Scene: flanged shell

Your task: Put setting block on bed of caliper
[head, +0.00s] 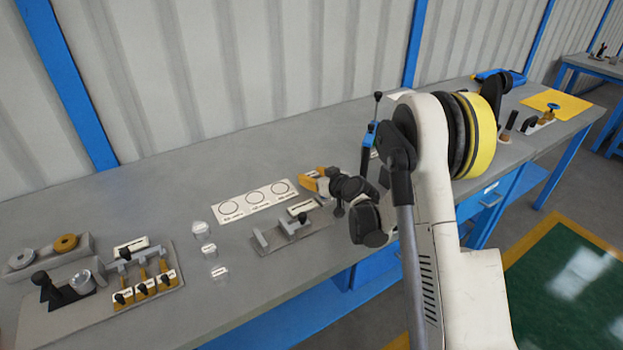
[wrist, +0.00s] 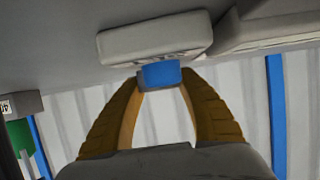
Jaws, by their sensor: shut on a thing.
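My gripper (wrist: 161,80) shows in the wrist view with two brown-yellow fingers closed on a small blue piece, which I take to be the setting block (wrist: 161,75). A pale grey slab (wrist: 155,40) lies right against it beyond the fingertips; I cannot tell whether it is part of the block. In the head view my gripper (head: 312,180) is above the bench at the middle, and the held block cannot be made out there.
A white card with three circles (head: 243,204) lies behind the plate. Small clear pieces (head: 209,249) stand to its left. A fixture with yellow clamps (head: 145,285) and a holder with rings (head: 45,253) are farther left. The bench between has free room.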

